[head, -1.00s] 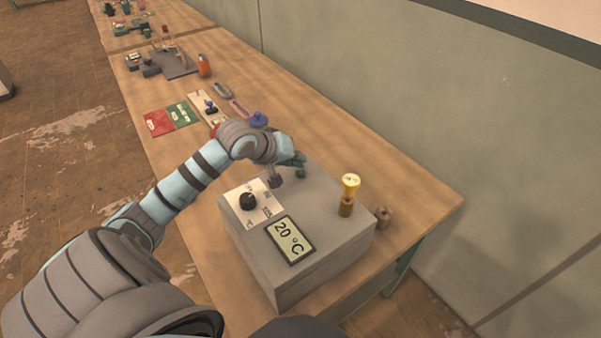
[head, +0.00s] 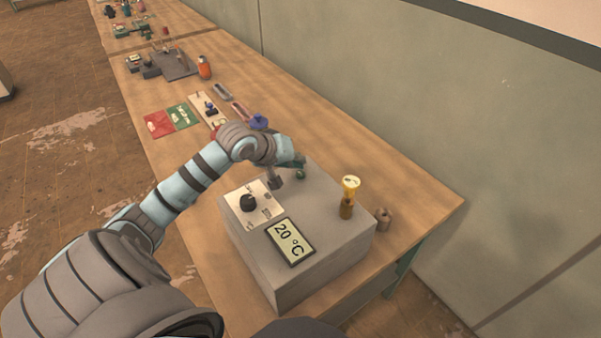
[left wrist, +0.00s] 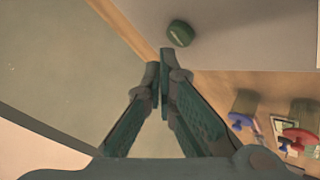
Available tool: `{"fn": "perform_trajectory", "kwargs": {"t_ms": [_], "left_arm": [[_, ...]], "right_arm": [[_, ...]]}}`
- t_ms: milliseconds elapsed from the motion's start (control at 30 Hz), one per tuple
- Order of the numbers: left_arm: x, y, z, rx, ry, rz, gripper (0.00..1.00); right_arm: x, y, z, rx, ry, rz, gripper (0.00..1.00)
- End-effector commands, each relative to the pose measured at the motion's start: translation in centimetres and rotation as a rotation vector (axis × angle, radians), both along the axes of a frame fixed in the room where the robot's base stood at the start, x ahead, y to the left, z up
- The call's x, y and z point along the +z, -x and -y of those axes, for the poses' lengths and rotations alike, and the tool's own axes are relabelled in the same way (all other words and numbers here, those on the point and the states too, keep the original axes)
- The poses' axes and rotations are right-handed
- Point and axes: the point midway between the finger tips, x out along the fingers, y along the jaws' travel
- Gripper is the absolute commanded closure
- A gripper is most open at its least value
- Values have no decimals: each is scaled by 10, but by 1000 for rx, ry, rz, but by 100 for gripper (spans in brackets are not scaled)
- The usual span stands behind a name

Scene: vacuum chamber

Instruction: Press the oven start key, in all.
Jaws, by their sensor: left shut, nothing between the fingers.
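The oven is a grey box (head: 330,238) on the wooden bench, with a display (head: 290,241) reading 20 °C and a black knob (head: 248,203) on a white label plate. A small round green key (head: 300,175) sits on its top near the far edge; I take it for the start key. It also shows in the left wrist view (left wrist: 180,33), with a pale mark. My left gripper (head: 298,160) is over the far end of the oven, close to the key. In the left wrist view its fingertips (left wrist: 160,68) are together and empty, apart from the key in the picture. Contact is not visible. My right gripper is not in view.
A yellow-topped brass piece (head: 349,195) stands at the oven's right side, with a small brown ring-like part (head: 383,217) beside it. Red (head: 158,123) and green (head: 183,115) cards and small tools lie beyond the oven.

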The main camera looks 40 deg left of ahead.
Motion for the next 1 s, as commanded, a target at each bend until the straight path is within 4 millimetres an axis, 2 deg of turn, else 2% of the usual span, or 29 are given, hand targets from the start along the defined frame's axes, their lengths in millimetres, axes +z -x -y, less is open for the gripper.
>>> {"fn": "perform_trajectory", "kwargs": {"t_ms": [1000], "left_arm": [[-9, 0, 0, 0, 0, 0, 100]], "right_arm": [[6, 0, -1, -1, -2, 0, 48]]}}
